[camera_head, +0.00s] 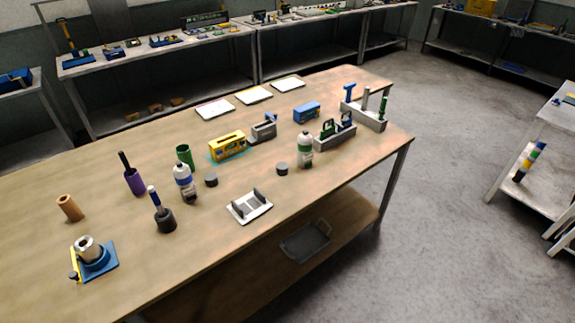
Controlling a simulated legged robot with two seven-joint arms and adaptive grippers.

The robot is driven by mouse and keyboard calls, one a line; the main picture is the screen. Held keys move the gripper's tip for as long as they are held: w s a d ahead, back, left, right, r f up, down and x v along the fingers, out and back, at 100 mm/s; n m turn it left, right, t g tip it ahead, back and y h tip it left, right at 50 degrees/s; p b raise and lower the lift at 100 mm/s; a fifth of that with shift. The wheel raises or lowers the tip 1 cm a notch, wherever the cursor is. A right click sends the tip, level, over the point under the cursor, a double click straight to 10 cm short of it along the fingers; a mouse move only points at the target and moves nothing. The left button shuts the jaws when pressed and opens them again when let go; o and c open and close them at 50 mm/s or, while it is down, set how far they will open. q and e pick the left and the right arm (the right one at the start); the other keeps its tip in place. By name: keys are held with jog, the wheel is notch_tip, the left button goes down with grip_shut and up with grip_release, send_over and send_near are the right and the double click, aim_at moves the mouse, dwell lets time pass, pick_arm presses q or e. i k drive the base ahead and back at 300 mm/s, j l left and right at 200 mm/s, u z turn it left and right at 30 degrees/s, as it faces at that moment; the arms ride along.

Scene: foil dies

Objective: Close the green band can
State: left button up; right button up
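A white and grey can with a green band (305,149) stands upright on the wooden table, right of centre. Its top is too small to tell whether it is open. A similar white can with a blue band (184,182) stands further left. One small dark round piece (282,169) lies left of the green band can, apart from it. Another dark round piece (211,180) lies right of the blue band can. Neither of my grippers is in view.
The wooden table (330,92) also holds a green cup (184,154), a purple holder (135,182), a yellow box (228,146), a white stand (249,207), a tool rack (336,132) and a blue-based device (94,257). The table's front is mostly clear.

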aim_at(304, 156)
jog(key=i+l+u, duration=0.1)
jog(key=i+l, duration=0.55)
jog(key=l, duration=0.2)
jog(key=i+l+u, duration=0.15)
jog(key=i+l, duration=0.15)
jog(key=l, duration=0.15)
jog(key=i+l+u, duration=0.1)
jog(key=i+l, duration=0.2)
jog(key=l, duration=0.15)
